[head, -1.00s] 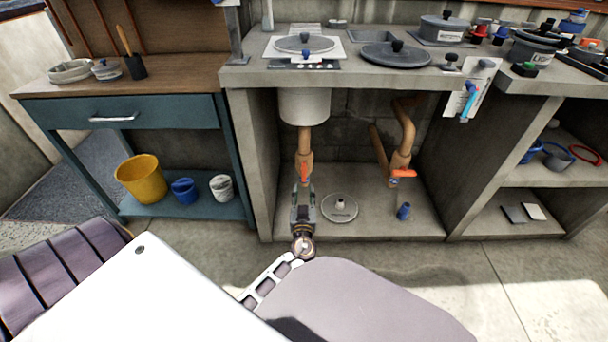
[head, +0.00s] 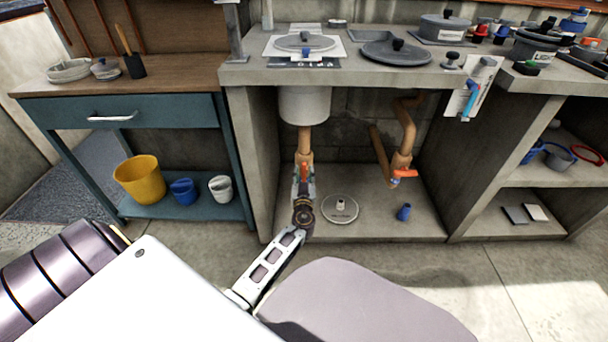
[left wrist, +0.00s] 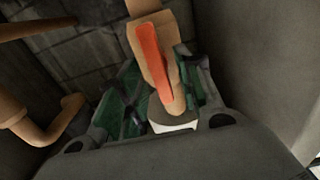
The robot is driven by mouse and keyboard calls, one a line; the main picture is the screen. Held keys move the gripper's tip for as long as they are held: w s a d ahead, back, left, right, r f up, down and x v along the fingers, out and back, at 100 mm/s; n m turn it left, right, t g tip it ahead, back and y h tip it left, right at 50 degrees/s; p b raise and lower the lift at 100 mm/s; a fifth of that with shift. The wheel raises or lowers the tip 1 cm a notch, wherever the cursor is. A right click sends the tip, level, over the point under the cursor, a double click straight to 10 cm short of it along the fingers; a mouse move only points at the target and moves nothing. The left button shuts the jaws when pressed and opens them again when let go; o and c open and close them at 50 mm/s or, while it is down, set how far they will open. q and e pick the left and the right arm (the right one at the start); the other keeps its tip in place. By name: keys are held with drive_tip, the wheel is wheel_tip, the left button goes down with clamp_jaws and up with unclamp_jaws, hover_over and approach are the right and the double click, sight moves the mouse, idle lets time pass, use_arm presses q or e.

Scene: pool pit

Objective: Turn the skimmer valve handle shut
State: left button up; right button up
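The skimmer valve handle (head: 304,170) is an orange lever on the left tan pipe, below the round skimmer body (head: 304,106). It points along the pipe, nearly upright, and also shows in the left wrist view (left wrist: 153,62). My left gripper (head: 304,187) is at the handle inside the left bay. In the left wrist view its green-and-grey fingers (left wrist: 160,95) are spread, one on each side of the pipe and handle. A gap shows beside the handle on the left; contact on the right cannot be told. My right gripper is not in view.
A second orange handle (head: 405,173) lies across the right pipe. A round lid (head: 340,208) and a small blue cup (head: 404,211) are on the bay floor, right of my arm. The bay's left wall (head: 250,150) is close. The concrete counter (head: 400,78) is overhead.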

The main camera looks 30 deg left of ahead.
use_arm(q)
drive_tip(key=shift+w+a, duration=0.2)
drive_tip(key=shift+w, duration=0.15)
clamp_jaws()
